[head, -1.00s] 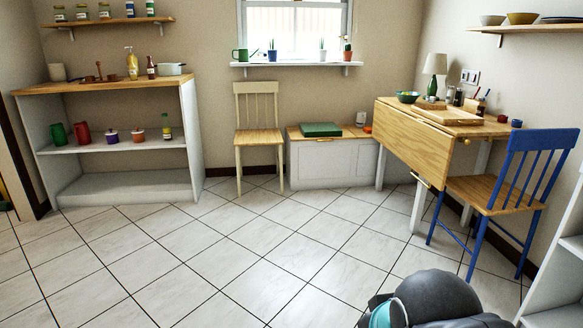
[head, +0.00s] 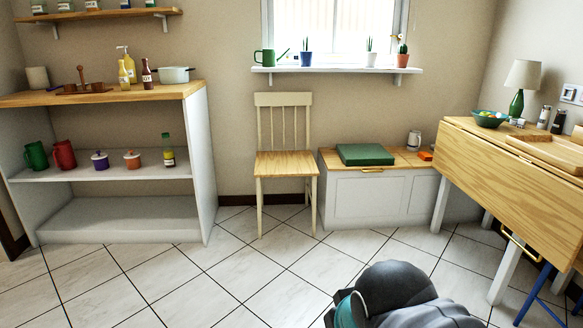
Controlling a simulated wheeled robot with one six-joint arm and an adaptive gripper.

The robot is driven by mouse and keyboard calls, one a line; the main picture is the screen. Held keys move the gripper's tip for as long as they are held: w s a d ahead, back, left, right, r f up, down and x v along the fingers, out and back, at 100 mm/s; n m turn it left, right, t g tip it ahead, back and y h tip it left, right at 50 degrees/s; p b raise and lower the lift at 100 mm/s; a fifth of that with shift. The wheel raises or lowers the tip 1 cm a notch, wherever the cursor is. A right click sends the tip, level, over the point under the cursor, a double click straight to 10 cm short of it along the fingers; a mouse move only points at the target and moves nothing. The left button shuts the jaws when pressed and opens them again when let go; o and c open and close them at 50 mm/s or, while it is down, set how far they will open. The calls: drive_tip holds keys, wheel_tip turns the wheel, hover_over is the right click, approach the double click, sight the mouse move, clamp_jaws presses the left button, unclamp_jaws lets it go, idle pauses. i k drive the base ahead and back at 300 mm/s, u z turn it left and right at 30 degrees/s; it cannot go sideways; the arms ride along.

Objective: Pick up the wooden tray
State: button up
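A light wooden tray or board (head: 548,150) lies on the drop-leaf table at the right edge of the head view and is partly cut off by the frame. A smaller, reddish-brown flat wooden piece (head: 84,90) with an upright handle-like part sits on the left shelf unit's top; I cannot tell whether it is a tray. My gripper is not in view. Only a dark grey and teal part of my arm shows at the bottom, well apart from both.
The drop-leaf table (head: 500,180) stands at the right, with a green bowl (head: 489,119) and a lamp (head: 522,80) on it. A cream chair (head: 286,166) and a white chest (head: 375,190) stand by the back wall. The tiled floor (head: 240,270) ahead is clear.

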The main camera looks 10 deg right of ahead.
sight(565, 155)
drive_tip(key=z, duration=0.25)
drive_tip(key=i, duration=1.8)
drive_tip(key=z, duration=1.65)
drive_tip(key=i, duration=1.3)
drive_tip(key=z, duration=0.8)
